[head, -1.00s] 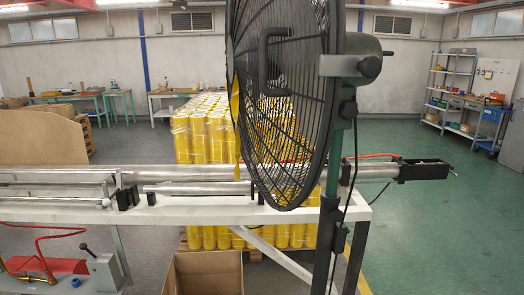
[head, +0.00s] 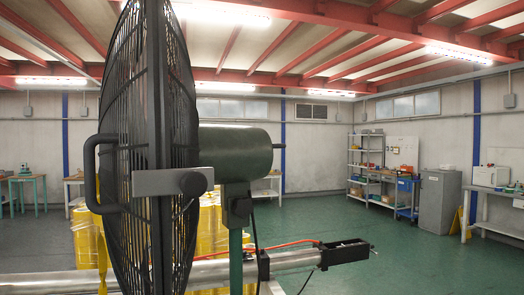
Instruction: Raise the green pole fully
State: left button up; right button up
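The green pole (head: 236,262) stands upright below the fan head in the head view. Its top goes into a dark bracket under the dark green motor housing (head: 238,152), and its lower part is cut off by the bottom edge. The large black fan cage (head: 150,150) is seen nearly edge-on, with a black handle (head: 90,165) on its left side. A black clamp or knob (head: 263,266) shows just right of the pole. Neither of my grippers is in view.
A silver tube (head: 55,284) runs across behind the fan and pole, with a black end piece (head: 345,252) and a red hose (head: 300,243). Yellow rolls (head: 208,240) are stacked behind the fan. Shelves (head: 367,165) and a grey cabinet (head: 438,200) stand far right, with open green floor before them.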

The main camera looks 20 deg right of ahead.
aim_at(235, 224)
jog(key=i+l+u, duration=0.2)
jog(key=l+u, duration=0.25)
jog(key=l, duration=1)
jog(key=l+u, duration=0.45)
jog(key=l, duration=1)
